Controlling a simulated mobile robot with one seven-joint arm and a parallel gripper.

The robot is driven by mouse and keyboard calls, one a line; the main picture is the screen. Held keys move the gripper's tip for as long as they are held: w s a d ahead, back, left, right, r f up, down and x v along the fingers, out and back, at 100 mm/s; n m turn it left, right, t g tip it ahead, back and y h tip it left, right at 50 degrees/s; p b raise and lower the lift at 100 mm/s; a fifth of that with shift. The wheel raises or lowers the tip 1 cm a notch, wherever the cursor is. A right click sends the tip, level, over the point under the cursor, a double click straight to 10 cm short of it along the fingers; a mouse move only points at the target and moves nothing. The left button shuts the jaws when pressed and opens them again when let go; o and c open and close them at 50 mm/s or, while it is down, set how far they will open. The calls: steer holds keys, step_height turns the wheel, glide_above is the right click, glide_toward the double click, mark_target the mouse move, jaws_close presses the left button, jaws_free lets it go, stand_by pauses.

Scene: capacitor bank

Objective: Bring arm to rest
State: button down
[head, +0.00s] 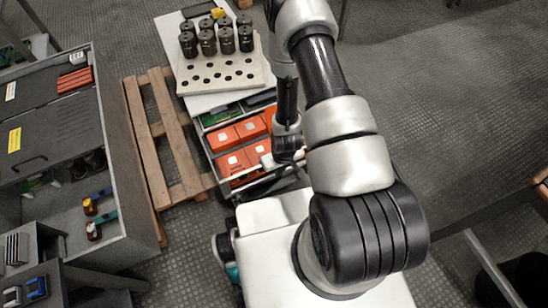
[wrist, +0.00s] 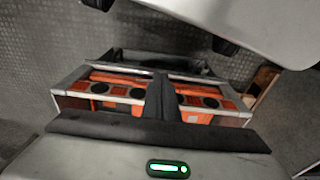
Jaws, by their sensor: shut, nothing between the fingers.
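My arm (head: 345,120) rises from my white base and bends over at the top of the head view, its end hanging down beside the open drawer. My gripper (head: 292,156) is partly hidden behind my own arm there. In the wrist view my gripper's dark fingers (wrist: 160,97) are together, with nothing seen between them. They appear in front of a drawer unit with orange boxes (wrist: 110,90); I cannot tell the distance.
A drawer with orange boxes (head: 238,158) stands open beside my gripper. Above it, a white board (head: 222,78) carries several dark capacitors (head: 207,40). A wooden pallet (head: 160,140) and a grey cabinet (head: 50,120) are to the left.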

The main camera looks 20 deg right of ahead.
steer(key=w+r+t, duration=0.1)
steer(key=w+r, duration=0.2)
steer(key=r, duration=0.7)
steer(key=w+r, duration=0.3)
steer(key=r, duration=0.8)
steer(key=w+r+t, duration=0.1)
steer(key=w+r, duration=0.2)
steer(key=r, duration=0.7)
steer(key=s+r+m+t+p, duration=0.1)
steer(key=s+r, duration=0.8)
steer(key=r, duration=0.4)
steer(key=s+r+m+t+p, duration=0.1)
steer(key=s+r, duration=0.9)
steer(key=r, duration=0.4)
step_height(320, 180, up, 22)
steer(key=p, duration=2.1)
steer(key=shift+w+f+p, duration=0.2)
steer(key=shift+w+p, duration=0.1)
steer(key=shift+p, duration=0.1)
